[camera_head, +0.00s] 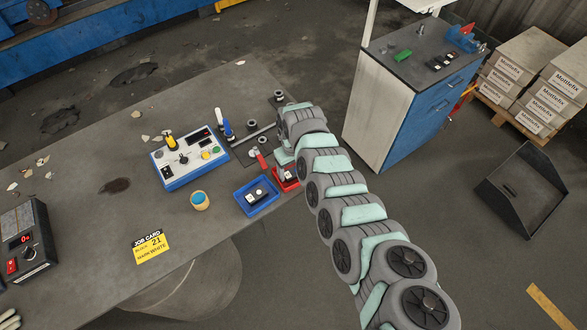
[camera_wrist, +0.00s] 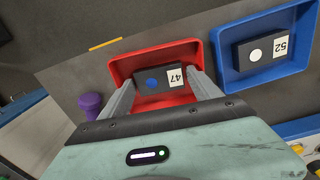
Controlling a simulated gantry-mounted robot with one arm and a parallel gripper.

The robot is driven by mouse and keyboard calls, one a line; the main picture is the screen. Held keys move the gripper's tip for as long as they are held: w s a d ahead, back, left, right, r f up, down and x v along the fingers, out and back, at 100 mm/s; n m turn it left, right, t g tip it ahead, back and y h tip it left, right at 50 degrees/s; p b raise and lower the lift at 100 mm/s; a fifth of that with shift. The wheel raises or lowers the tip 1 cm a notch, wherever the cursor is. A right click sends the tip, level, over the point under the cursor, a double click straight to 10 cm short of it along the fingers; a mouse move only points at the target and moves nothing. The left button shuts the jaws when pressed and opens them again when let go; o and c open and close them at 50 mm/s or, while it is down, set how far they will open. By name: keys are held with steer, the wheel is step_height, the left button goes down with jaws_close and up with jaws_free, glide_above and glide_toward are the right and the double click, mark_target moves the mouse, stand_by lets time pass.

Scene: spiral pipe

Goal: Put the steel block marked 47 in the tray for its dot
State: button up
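The dark block marked 47 (camera_wrist: 160,79), with a blue dot and a white label, is inside the red tray (camera_wrist: 122,70) in the wrist view. The fingers of my gripper (camera_wrist: 162,77) reach into the tray, one at each end of this block. I cannot tell whether they press on it or whether it is off the tray floor. The blue tray (camera_wrist: 226,76) is right of the red one and holds a block marked 52 (camera_wrist: 262,53) with a white dot. In the head view the red tray (camera_head: 291,184) is partly hidden by my arm, beside the blue tray (camera_head: 240,200).
A control box (camera_head: 187,157) with knobs and a round tub (camera_head: 200,201) stand left of the trays. A yellow job card (camera_head: 151,246) reads block 21, mark white. A purple object (camera_wrist: 91,104) stands near the red tray. The bench's left part has free room.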

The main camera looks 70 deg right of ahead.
mark_target(293, 172)
step_height(293, 172, up, 12)
steer(key=shift+r, duration=0.15)
stand_by(0.7)
